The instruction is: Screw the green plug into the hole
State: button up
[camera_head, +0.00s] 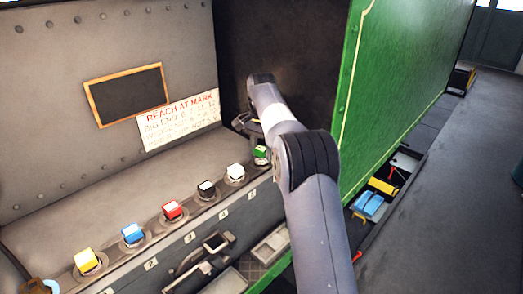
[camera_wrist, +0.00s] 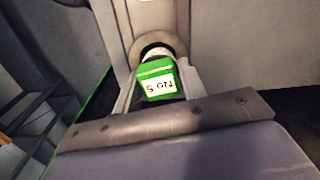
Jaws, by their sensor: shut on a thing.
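The green plug (camera_head: 261,153) is at the far right end of the row of plugs on the ledge. In the wrist view its green square head (camera_wrist: 154,70) has a white label reading "No 5", upside down. My gripper (camera_wrist: 159,84) is shut on this head, a finger at each side. Just beyond the head, a pale part of the plug meets a round collar (camera_wrist: 176,44) with a dark opening. How deep the plug sits in the hole is hidden. In the head view my arm covers part of this area.
White (camera_head: 235,173), black (camera_head: 206,189), red (camera_head: 172,210), blue (camera_head: 132,234) and yellow (camera_head: 87,261) plugs stand in collars along the ledge to the left. A green panel (camera_head: 400,85) rises at right. Below it lies an open tray with blue (camera_head: 368,203) and yellow items.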

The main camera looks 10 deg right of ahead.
jog(key=shift+r, duration=0.1)
jog(key=m, duration=0.4)
dwell(0.3)
jog(key=shift+m, duration=0.3)
jog(key=shift+m, duration=1)
jog(key=o, duration=2)
jog(key=shift+s, duration=0.1)
jog(key=shift+r, duration=0.25)
jog(key=shift+r, duration=0.95)
